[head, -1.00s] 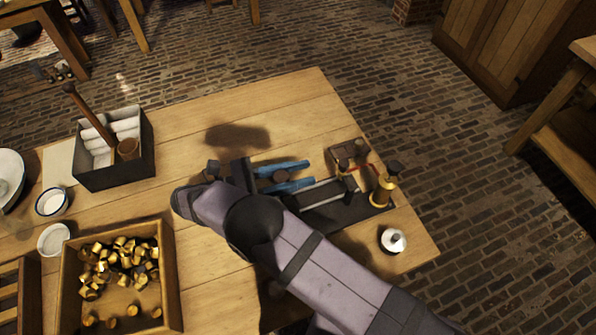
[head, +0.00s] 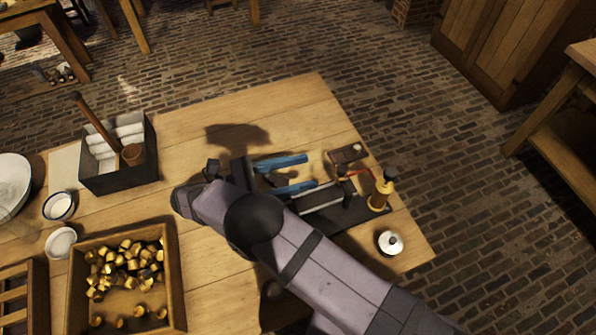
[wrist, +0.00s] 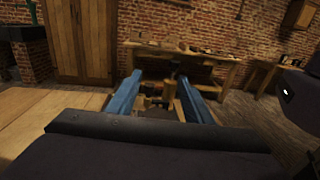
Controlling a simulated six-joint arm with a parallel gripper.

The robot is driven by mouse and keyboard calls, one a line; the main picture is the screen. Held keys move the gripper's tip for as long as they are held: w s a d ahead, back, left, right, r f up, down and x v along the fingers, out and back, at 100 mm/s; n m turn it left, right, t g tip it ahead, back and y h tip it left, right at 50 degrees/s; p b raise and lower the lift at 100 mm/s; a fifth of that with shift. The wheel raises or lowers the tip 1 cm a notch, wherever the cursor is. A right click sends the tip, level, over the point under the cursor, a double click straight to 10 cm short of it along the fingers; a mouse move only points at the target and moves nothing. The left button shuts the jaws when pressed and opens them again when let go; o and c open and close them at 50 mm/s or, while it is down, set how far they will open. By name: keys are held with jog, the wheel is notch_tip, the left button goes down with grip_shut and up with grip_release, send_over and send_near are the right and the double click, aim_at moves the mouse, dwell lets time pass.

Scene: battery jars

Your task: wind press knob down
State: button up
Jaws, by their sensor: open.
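My gripper (head: 288,174) is open, its two blue fingers spread over the left end of a dark press-like fixture (head: 345,213) on the wooden table. A dark brown part, possibly the press knob (head: 282,180), lies between the fingers in the head view; I cannot tell whether they touch it. In the wrist view the blue fingers (wrist: 158,97) stand apart on either side of brownish upright parts (wrist: 172,92), too small to identify surely. My arm hides part of the fixture.
A brass-coloured cylinder (head: 379,196) stands at the fixture's right end, near a white lidded pot (head: 390,242) by the table edge. A small brown block (head: 345,154) lies behind. At left are a tray of brass caps (head: 175,290) and a black box (head: 118,181).

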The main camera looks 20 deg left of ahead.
notch_tip(320, 180, up, 7)
jog(key=p, duration=0.6)
